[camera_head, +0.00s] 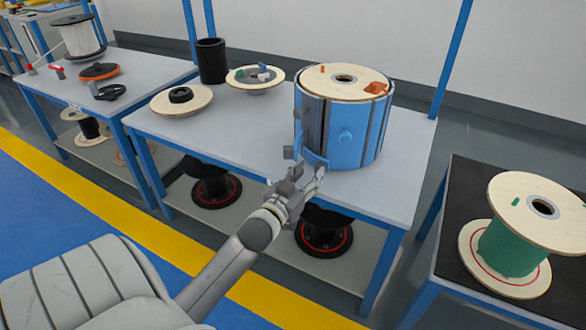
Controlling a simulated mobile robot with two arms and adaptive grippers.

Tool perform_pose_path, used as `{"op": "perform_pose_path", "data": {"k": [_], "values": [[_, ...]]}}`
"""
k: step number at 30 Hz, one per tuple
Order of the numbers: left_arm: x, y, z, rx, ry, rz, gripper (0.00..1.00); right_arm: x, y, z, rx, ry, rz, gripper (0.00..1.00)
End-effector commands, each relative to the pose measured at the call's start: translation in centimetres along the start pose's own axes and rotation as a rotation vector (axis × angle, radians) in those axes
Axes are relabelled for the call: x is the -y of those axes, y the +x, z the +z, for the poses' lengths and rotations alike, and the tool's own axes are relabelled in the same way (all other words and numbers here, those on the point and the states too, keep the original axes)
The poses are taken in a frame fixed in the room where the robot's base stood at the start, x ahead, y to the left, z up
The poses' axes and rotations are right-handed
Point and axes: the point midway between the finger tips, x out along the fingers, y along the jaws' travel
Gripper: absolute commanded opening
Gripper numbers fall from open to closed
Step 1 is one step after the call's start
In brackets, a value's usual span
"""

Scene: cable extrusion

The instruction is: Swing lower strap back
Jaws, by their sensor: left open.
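A large cable drum (366,136) stands upright on the table, with blue curved panels, dark gaps between them and a pale wooden top flange (345,82). A short curved blue piece (314,159) shows at its lower left, by my fingers; it may be the lower strap, but I cannot tell for sure. My left gripper (305,168) is open at the drum's lower left side, above the table's front edge, its fingers close to this blue piece. I cannot tell whether they touch it. My right gripper is not in view.
The grey table (235,140) holds a black cylinder (212,61) and wooden discs (182,100) left of the drum. Black reels (324,238) stand on the shelf below. A green spool (510,246) stands on a dark-topped table at right. Blue posts (449,60) rise behind.

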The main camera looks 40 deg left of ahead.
Motion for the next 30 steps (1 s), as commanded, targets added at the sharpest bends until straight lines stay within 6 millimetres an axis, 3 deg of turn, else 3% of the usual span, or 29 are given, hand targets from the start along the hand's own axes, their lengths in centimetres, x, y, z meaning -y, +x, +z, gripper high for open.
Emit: {"op": "perform_pose_path", "data": {"k": [9, 15, 30], "values": [[0.0, -5.7, 0.2, 0.005, -0.002, 0.0, 0.43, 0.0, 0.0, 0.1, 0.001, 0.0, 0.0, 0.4], [0.0, -8.2, 0.2, 0.005, -0.003, 0.0, 0.43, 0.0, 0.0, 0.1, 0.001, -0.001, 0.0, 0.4], [0.0, -9.2, 0.2, 0.004, -0.002, 0.0, 0.43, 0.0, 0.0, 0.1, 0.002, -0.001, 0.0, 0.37]]}}
